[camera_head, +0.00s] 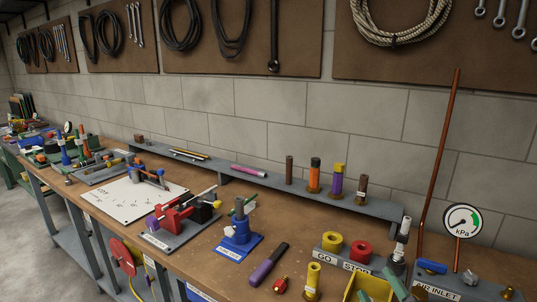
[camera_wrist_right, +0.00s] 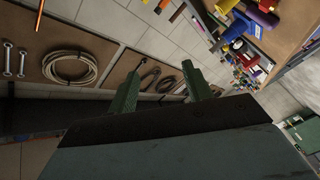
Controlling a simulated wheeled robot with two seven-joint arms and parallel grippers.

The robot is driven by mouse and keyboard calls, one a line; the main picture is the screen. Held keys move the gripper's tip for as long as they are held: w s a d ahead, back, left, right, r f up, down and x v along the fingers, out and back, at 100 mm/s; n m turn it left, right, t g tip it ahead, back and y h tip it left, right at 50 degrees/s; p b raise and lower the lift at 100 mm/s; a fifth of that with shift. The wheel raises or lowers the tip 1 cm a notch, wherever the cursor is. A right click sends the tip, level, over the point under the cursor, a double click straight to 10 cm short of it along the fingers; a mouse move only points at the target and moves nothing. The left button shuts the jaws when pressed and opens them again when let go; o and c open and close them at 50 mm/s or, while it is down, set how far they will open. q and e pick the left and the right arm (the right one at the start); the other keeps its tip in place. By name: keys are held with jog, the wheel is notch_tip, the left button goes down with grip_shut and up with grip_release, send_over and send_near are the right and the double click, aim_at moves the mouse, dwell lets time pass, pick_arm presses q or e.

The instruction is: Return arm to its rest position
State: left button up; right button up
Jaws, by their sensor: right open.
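My right gripper (camera_head: 404,281) shows at the bottom right of the head view, only its green fingers visible at the picture's edge, beside a yellow bin (camera_head: 352,290). In the right wrist view my right gripper (camera_wrist_right: 160,68) has its two green fingers spread wide apart, with nothing between them. It points towards the wall boards. My left gripper is not in view.
The wooden bench (camera_head: 205,262) carries a blue fixture (camera_head: 237,236), a red clamp (camera_head: 178,216), a white board (camera_head: 120,200) and a purple-handled tool (camera_head: 268,265). A grey shelf (camera_head: 262,183) holds upright cylinders. A copper pipe (camera_head: 437,165) and gauge (camera_head: 463,220) stand right.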

jog(key=s+d+f+m+g, duration=0.2)
jog(key=s+f+m+g, duration=0.7)
jog(key=s+f+g, duration=0.8)
jog(key=s+f+t+b, duration=0.1)
jog(key=s+f, duration=0.2)
jog(key=f, duration=1.1)
jog(key=s+f+b, duration=0.1)
jog(key=s+f, duration=0.2)
jog(key=f, duration=1.2)
jog(key=s+d+f, duration=0.3)
jog(key=s+f, duration=1.2)
jog(key=s, duration=0.1)
jog(key=shift+s+f+g+h+b, duration=0.15)
jog(key=shift+f+g+h+b, duration=0.15)
jog(key=shift+f+g+b, duration=0.1)
jog(key=shift+d, duration=0.1)
